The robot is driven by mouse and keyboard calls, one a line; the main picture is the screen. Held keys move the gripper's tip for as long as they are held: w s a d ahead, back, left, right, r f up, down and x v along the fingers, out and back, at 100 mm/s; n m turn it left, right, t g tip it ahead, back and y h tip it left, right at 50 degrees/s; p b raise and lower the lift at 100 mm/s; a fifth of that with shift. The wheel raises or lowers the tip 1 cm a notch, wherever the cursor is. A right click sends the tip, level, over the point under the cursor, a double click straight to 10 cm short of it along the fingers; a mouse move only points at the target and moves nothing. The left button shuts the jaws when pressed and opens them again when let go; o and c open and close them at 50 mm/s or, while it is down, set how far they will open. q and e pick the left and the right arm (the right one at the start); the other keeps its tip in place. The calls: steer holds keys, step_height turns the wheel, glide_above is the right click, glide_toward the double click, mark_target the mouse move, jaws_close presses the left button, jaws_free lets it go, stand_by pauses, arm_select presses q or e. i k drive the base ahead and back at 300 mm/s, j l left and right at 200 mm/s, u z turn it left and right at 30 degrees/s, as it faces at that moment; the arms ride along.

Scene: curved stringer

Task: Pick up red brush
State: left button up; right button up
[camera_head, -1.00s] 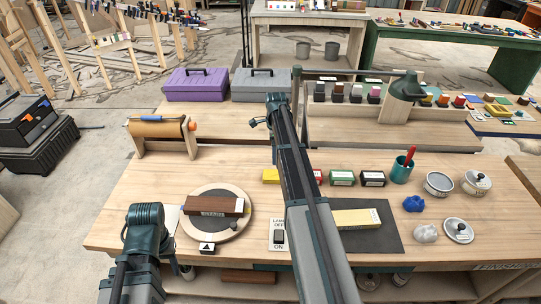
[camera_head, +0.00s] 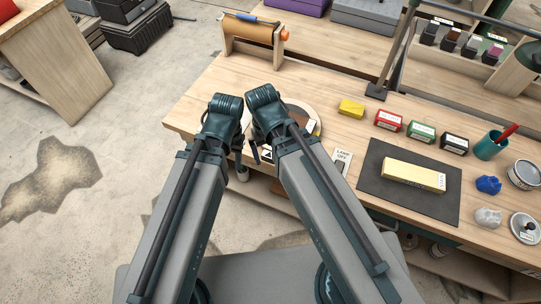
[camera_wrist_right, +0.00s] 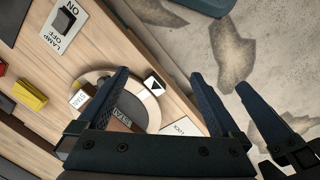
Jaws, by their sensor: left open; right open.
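A red handle (camera_head: 508,131), likely the brush, stands tilted in a green cup (camera_head: 489,147) at the right of the bench in the head view; its lower end is hidden in the cup. My left gripper (camera_head: 241,168) is partly hidden by my arms, near the bench's front edge, far left of the cup. My right gripper (camera_wrist_right: 159,75) is open and empty in the right wrist view, over the round turntable (camera_wrist_right: 90,77) and the bench edge. A finger of my left gripper shows just right of it there. Both grippers are far from the red handle.
A yellow block (camera_head: 352,108) and red, green and black boxes (camera_head: 422,131) line the bench. A dark mat (camera_head: 380,158) bears a pale yellow block (camera_head: 412,174). A blue lump (camera_head: 488,185), a pale lump and tins lie right. A lamp post (camera_head: 390,70) stands behind.

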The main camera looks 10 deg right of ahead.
mark_target(514, 127)
steer(key=k+l+z, duration=0.1)
steer(key=z, duration=1.95)
steer(key=l, duration=0.1)
